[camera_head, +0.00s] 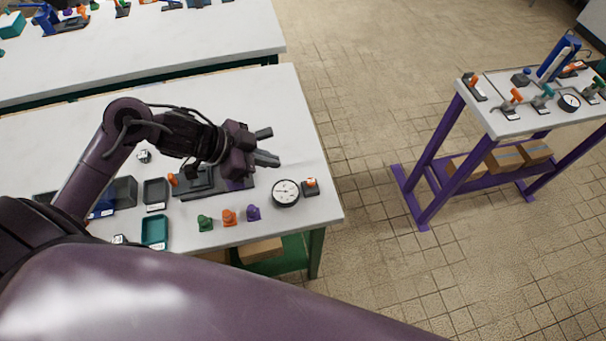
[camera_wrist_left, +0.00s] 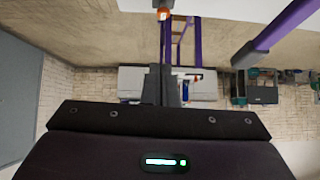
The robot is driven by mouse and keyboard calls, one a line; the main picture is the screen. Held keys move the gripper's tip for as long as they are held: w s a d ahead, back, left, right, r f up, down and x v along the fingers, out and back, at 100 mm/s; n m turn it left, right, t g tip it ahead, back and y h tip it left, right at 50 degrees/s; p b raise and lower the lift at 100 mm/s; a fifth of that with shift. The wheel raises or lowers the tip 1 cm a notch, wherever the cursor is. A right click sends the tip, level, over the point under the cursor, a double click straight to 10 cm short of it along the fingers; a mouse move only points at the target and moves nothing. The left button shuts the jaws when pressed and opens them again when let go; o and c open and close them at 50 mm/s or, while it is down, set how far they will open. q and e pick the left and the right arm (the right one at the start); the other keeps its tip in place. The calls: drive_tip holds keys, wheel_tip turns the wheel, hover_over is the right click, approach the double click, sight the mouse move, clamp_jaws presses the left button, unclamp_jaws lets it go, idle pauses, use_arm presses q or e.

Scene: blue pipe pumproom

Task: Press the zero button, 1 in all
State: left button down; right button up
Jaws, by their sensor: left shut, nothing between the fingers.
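A small dark box with an orange top (camera_head: 311,185), which looks like the button, sits at the right end of the near white table, just right of a round white dial gauge (camera_head: 285,192). Its lettering is too small to read. An orange-topped thing, probably the same button, shows at the top of the left wrist view (camera_wrist_left: 163,14). My left gripper (camera_head: 266,147) is above the table, up and left of the button and apart from it. In the left wrist view its fingers (camera_wrist_left: 161,86) are together with nothing between them. My right gripper is not in view.
Green, orange and purple knobs (camera_head: 229,217) stand near the table's front edge, left of the gauge. A dark fixture (camera_head: 200,184) lies under my left gripper, with a teal tray (camera_head: 154,231) further left. A purple-framed table (camera_head: 508,125) stands apart at the right.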

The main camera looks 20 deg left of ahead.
use_arm(q)
hover_over(311, 184)
drive_tip(key=a, duration=0.2)
drive_tip(key=f, duration=0.7)
drive_tip(key=shift+s+d+f+p, duration=0.1)
drive_tip(key=shift+s+d+p, duration=0.1)
drive_tip(key=shift+s+p, duration=0.15)
wheel_tip(311, 184, down, 2)
drive_tip(key=shift+a+f, duration=0.15)
drive_tip(key=shift+f, duration=0.65)
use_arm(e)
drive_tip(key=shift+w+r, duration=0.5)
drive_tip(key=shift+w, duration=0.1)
